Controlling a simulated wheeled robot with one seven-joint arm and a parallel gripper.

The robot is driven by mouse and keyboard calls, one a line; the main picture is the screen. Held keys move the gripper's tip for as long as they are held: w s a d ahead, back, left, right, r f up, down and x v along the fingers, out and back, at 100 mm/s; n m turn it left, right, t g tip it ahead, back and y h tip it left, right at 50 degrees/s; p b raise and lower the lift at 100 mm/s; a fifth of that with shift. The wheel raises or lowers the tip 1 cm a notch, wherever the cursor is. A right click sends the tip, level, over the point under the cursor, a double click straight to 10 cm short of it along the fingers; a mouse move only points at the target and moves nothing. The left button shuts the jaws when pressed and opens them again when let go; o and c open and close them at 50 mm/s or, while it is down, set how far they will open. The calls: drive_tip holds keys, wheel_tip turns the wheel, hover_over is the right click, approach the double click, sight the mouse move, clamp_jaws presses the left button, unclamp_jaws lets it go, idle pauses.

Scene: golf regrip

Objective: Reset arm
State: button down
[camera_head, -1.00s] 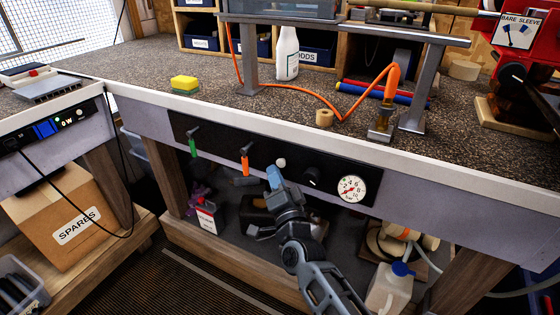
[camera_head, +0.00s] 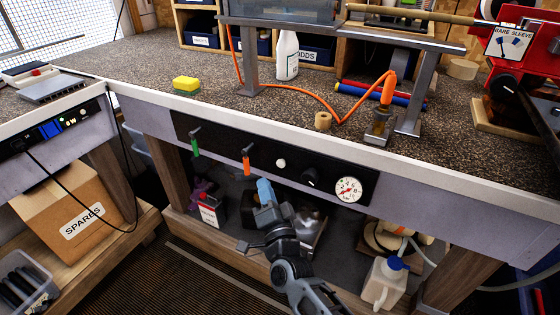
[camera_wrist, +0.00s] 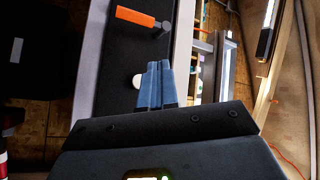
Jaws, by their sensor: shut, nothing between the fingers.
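My gripper (camera_head: 264,188) is shut and empty, with blue fingertips pressed together. In the head view it is in front of the bench, below the black control panel (camera_head: 222,149). In the wrist view my gripper (camera_wrist: 158,66) points toward the panel, with the white round button (camera_wrist: 137,81) just beside the fingertips. The button also shows in the head view (camera_head: 281,163), above and apart from the fingers. An orange-handled lever (camera_head: 246,166) and a green-handled lever (camera_head: 195,152) hang from the panel. A black knob (camera_head: 311,177) and a white dial gauge (camera_head: 348,190) are to the right.
Under the bench are a labelled can (camera_head: 211,210) and a white jug (camera_head: 385,281). The benchtop (camera_head: 150,62) holds a yellow sponge (camera_head: 186,85), a white bottle (camera_head: 287,54), a tape roll (camera_head: 323,121) and an orange hose (camera_head: 300,93). Open floor lies left of my arm.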

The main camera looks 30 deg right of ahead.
idle(0.4)
drive_tip(key=s+d+f+n+g+y, duration=0.15)
drive_tip(key=s+n, duration=0.25)
drive_tip(key=s, duration=0.9)
drive_tip(key=s+f+n+y, duration=0.1)
drive_tip(key=s+f+n, duration=0.15)
drive_tip(key=s, duration=1.05)
drive_tip(key=s+r+n+g, duration=0.1)
drive_tip(key=s+r+n, duration=0.1)
drive_tip(key=s+r, duration=0.2)
drive_tip(key=s+r+n+g, duration=0.1)
drive_tip(key=s+r, duration=0.3)
drive_tip(key=s, duration=0.6)
drive_tip(key=s+r+n+g+y, duration=0.1)
drive_tip(key=s+r+n, duration=0.3)
drive_tip(key=s, duration=0.4)
drive_tip(key=shift+a+r+g, duration=0.15)
drive_tip(key=shift+r+g, duration=0.3)
drive_tip(key=shift+r, duration=0.15)
